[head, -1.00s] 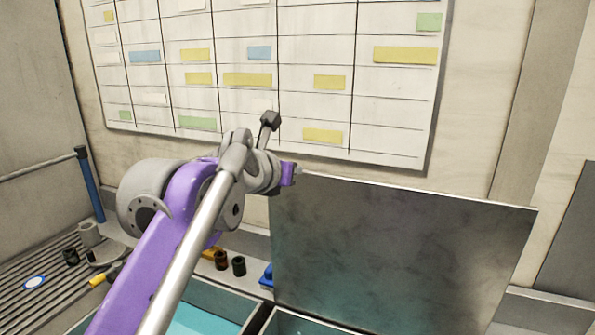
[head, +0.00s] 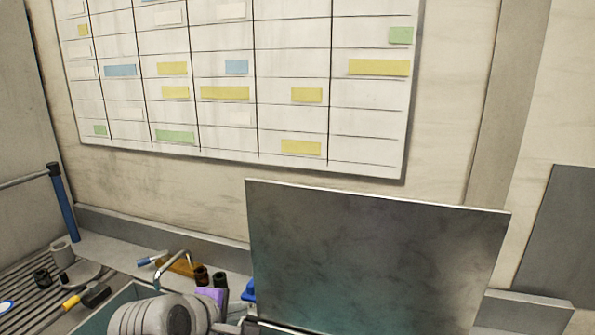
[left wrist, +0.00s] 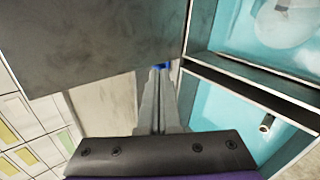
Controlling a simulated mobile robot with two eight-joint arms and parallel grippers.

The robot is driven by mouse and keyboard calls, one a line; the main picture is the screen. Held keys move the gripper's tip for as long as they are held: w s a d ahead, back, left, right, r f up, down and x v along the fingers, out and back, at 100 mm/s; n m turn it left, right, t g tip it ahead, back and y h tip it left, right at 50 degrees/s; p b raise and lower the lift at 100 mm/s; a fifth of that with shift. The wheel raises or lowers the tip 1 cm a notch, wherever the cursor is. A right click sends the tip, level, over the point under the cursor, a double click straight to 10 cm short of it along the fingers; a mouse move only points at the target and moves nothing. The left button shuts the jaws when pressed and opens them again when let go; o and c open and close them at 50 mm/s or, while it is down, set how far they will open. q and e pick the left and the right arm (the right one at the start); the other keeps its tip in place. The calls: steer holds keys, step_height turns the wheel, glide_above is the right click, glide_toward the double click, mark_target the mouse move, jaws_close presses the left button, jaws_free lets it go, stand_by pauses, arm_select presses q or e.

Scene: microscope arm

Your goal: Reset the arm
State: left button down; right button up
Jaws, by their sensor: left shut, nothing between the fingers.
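My left gripper (left wrist: 158,78) shows in the left wrist view with its two grey fingers shut together and nothing between them. The fingers point past the edge of a dark grey panel, toward a small blue object (left wrist: 161,66) just beyond the tips. I cannot make out the microscope arm for certain in either view. My right gripper is not in view.
The dark panel (head: 375,255) stands upright in front of the wall. Teal basins (left wrist: 213,108) lie beside it. Small dark cylinders (head: 220,280), a yellow-brown piece (head: 180,266) and a blue item (head: 249,291) sit on the back ledge. A whiteboard (head: 300,162) hangs above.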

arm_select(q)
steer(key=s+a+f+m+g+y, duration=0.1)
steer(key=s+a+f+m+g, duration=0.1)
steer(key=s+f+m, duration=0.6)
steer(key=s+a+f+m+g+y, duration=0.1)
steer(key=s+a+f+m, duration=0.3)
steer(key=f, duration=1.2)
steer(key=s+m+y, duration=0.1)
steer(key=s+m, duration=0.3)
steer(key=shift+a+g, duration=0.4)
steer(key=shift+f, duration=0.1)
